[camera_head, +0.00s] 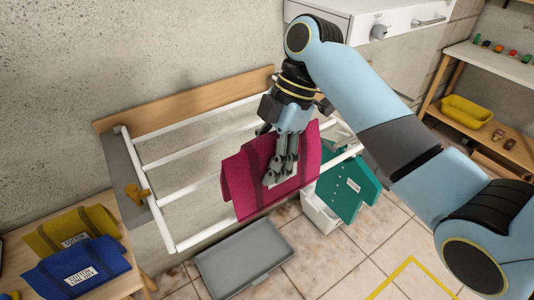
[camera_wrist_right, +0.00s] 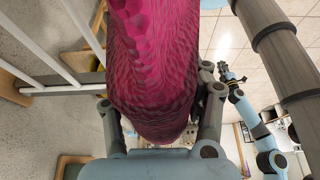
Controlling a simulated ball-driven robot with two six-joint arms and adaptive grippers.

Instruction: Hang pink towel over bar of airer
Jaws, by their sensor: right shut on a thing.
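The pink towel (camera_head: 243,178) is folded, with a darker band, and is above the front part of the white airer (camera_head: 205,236). My right gripper (camera_head: 272,176) comes down from above and is shut on the pink towel. The towel covers part of the airer's bars; I cannot tell whether it touches them. In the right wrist view the towel (camera_wrist_right: 152,70) fills the space between the fingers, with white bars at the left. My left gripper (camera_wrist_right: 227,72) shows small at the right of that view; its jaws are too small to read.
A teal cloth (camera_head: 347,188) is at the airer's right end, by a white bin (camera_head: 320,214). Yellow (camera_head: 70,229) and blue (camera_head: 77,268) cloths lie on a wooden table at left. A wall stands behind the airer.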

